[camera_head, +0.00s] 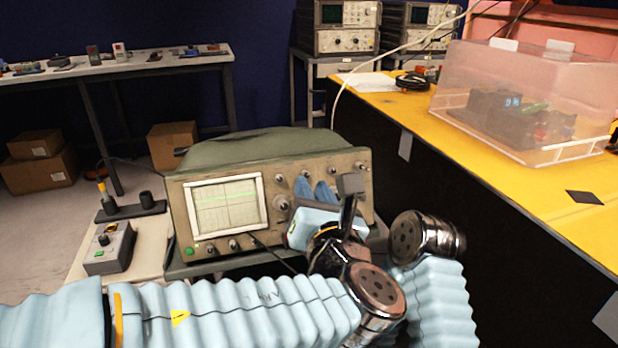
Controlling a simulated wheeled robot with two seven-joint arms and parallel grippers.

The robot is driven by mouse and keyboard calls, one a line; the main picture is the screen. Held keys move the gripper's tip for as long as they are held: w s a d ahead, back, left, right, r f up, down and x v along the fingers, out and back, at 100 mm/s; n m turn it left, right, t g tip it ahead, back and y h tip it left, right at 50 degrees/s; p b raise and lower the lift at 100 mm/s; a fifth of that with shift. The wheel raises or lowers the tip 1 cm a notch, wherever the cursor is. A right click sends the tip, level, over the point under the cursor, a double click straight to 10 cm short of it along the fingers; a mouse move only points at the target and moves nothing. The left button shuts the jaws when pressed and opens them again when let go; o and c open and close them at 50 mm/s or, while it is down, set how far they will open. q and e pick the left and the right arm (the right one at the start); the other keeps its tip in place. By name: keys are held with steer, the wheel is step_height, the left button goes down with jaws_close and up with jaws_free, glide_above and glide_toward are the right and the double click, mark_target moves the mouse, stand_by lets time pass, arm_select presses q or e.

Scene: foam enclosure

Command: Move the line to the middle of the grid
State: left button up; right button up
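The oscilloscope (325,172) stands left of centre with its front panel facing me. Its screen (212,220) shows a pale green grid with a brighter, nearly level line (228,196) a little above the grid's middle. Several knobs (281,178) sit right of the screen, with more below it. My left gripper (338,190) is in front of the right part of the panel, by the upper knobs, and hides some of them. Its fingertips overlap the panel, so I cannot tell its opening or whether it touches a knob. My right gripper is not in view.
A small grey box with a green button (110,248) and a dark stand (130,208) are left of the oscilloscope. A yellow bench (420,120) with a clear cover (540,95) is at right. Cardboard boxes (42,170) lie under the back table (120,65).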

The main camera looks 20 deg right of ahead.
arm_select(q)
steer(key=shift+w, duration=1.6)
steer(key=shift+c, duration=0.4)
jaws_close()
